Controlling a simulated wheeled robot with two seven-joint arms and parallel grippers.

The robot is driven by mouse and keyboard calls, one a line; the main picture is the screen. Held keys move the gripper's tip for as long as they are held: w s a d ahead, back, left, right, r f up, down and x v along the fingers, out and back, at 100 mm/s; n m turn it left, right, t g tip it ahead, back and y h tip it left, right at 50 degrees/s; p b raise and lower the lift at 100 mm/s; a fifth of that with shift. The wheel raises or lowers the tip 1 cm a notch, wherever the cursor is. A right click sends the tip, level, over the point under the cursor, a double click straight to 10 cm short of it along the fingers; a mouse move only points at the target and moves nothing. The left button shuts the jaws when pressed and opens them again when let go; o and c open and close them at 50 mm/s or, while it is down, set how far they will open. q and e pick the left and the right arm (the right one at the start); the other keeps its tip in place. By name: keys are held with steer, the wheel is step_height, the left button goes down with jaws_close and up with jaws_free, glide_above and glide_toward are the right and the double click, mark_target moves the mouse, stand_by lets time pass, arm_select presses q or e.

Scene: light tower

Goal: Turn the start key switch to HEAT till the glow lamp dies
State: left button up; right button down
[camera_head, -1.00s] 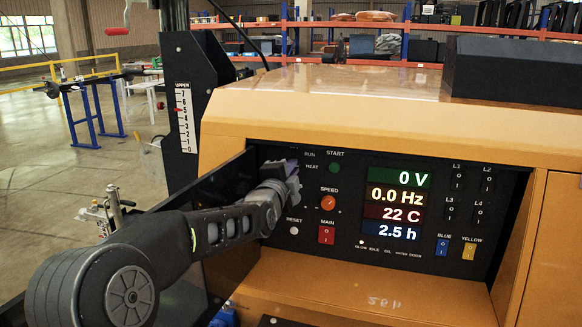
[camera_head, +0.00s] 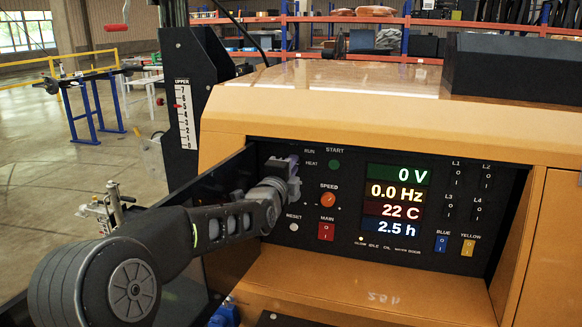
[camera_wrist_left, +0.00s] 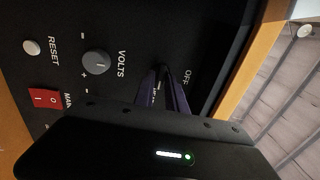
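My left gripper (camera_head: 291,172) is at the upper left of the black control panel (camera_head: 345,259), next to the RUN and HEAT labels, and covers the start key switch. In the left wrist view its two dark fingers (camera_wrist_left: 164,92) reach to the panel beside the OFF label and come close together. I cannot make out the key between them, or whether they grip it. The small glow lamp (camera_head: 361,239) above the GLOW label shows bright white. My right gripper is not in view.
Nearby are the green START button (camera_head: 334,164), orange SPEED knob (camera_head: 328,199), white RESET button (camera_head: 293,227), red MAIN switch (camera_head: 326,232) and grey VOLTS knob (camera_wrist_left: 96,63). The display (camera_head: 397,203) reads 0 V, 0.0 Hz, 22 C, 2.5 h. A dark panel door (camera_head: 232,185) stands open at left.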

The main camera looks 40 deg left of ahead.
arm_select(q)
steer(key=shift+o, duration=1.3)
steer(key=shift+s, duration=0.1)
steer(key=v, duration=0.7)
steer(key=shift+s+b, duration=0.3)
steer(key=shift+b, duration=0.05)
steer(key=shift+d, duration=0.1)
